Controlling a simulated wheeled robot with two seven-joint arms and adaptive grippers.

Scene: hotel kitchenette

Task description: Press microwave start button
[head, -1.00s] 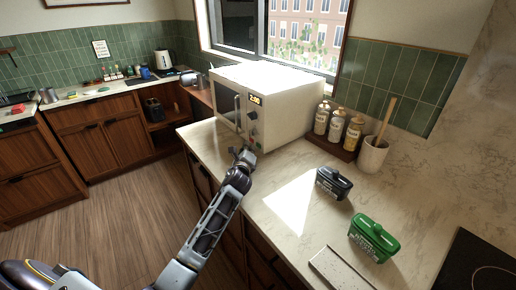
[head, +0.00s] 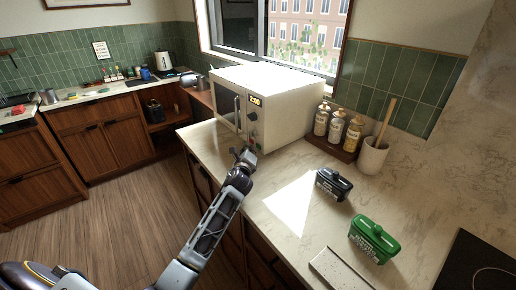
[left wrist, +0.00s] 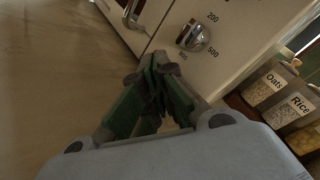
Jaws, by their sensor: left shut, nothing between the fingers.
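The white microwave (head: 275,100) stands on the counter with its door handle and control panel facing left-front. Its lit display (head: 255,100) reads what looks like 2:00, with dark knobs below it. In the left wrist view a silver knob (left wrist: 193,36) with numbers such as 200 and 500 shows on the panel, and the door handle (left wrist: 133,14) is at its left. My left gripper (head: 246,152) is shut and empty at the lower part of the panel; its fingertips (left wrist: 155,62) are below the knob. The start button cannot be made out; the fingers may hide it. My right gripper is out of view.
Labelled jars (head: 336,126) and a utensil crock (head: 373,156) stand right of the microwave. A dark box (head: 333,184) and a green box (head: 373,239) sit on the counter (head: 290,160) nearer me. Counter space in front of the microwave is clear.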

